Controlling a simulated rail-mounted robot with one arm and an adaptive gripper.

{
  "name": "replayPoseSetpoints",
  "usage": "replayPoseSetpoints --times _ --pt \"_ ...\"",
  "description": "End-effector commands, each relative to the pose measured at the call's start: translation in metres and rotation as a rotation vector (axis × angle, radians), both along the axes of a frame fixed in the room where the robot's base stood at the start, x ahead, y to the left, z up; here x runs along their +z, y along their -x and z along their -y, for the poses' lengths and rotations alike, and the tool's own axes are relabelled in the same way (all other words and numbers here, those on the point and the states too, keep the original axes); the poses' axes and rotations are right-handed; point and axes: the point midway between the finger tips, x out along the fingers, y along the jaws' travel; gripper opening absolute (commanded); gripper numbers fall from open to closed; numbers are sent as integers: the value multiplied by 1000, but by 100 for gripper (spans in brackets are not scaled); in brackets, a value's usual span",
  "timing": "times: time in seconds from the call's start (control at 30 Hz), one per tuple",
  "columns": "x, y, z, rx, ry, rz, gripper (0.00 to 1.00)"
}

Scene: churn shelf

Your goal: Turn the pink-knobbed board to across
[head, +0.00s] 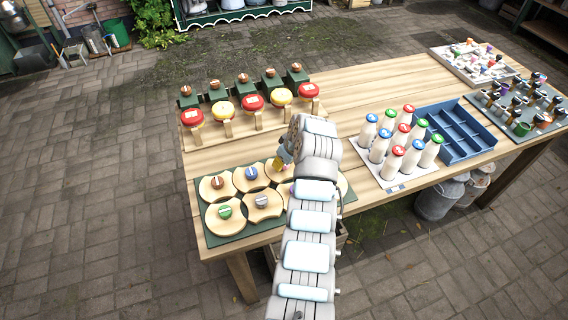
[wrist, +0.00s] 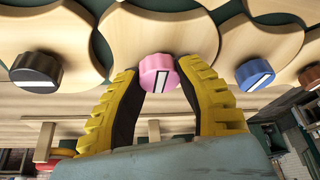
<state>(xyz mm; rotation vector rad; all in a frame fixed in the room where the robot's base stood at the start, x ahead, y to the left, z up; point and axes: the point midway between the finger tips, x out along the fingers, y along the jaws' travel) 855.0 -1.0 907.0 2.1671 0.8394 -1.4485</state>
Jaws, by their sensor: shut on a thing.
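The pink knob (wrist: 157,73) sits on a scalloped light wooden board (wrist: 160,37) in the wrist view. My gripper (wrist: 158,82) has its two yellow ribbed fingers on either side of the knob, shut on it. The knob's white stripe runs up and down in this picture, between the fingers. In the head view my gripper (head: 280,164) is at the back row of round boards, and my arm hides the pink knob and most of its board.
In the wrist view a black knob (wrist: 36,72) and a blue knob (wrist: 254,74) stand on neighbouring boards, their stripes nearly crosswise. In the head view, red and yellow capped items (head: 252,103) stand behind. Milk bottles (head: 393,158) and a blue crate (head: 455,132) stand to the right.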

Motion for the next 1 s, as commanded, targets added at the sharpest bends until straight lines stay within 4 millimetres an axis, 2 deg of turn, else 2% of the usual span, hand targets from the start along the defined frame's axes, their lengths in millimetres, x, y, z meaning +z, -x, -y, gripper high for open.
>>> replayPoseSetpoints --times 0.47,0.5,0.6,1.0 --pt "-2 1 0 17 1 -2 0" --pt "-2 1 0 17 1 -2 39" --pt "-2 0 0 17 1 -2 65" --pt "3 1 1 16 1 -1 65"
